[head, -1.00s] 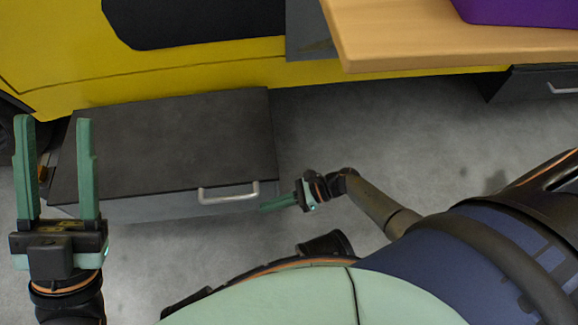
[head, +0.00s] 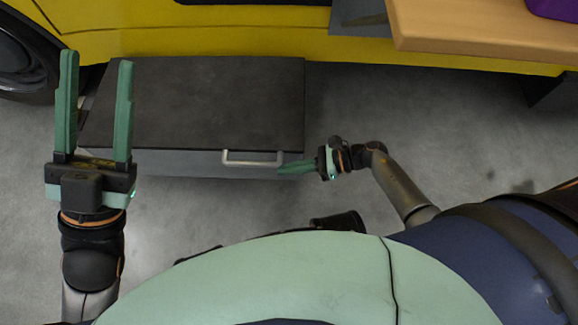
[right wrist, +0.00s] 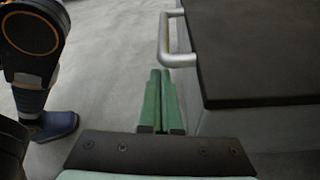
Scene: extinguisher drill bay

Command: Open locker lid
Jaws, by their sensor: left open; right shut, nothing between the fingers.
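The locker (head: 195,165) is a low grey box with a flat dark lid (head: 200,100); the lid lies shut on it. A silver bar handle (head: 252,161) is at the lid's front edge, toward the right. In the right wrist view the handle (right wrist: 175,50) stands out from the lid (right wrist: 255,50), just beyond my fingertips. My right gripper (head: 281,169) is shut and empty, its fingers pointing left near the handle's right end; they also show in that wrist view (right wrist: 161,75). Whether they touch the handle I cannot tell. My left gripper (head: 96,60) is open and empty, over the locker's left end.
A yellow vehicle (head: 240,42) with a dark wheel (head: 25,60) stands behind the locker. A wooden table (head: 480,30) with a purple object (head: 553,8) is at the upper right. The grey floor (head: 440,130) right of the locker is clear.

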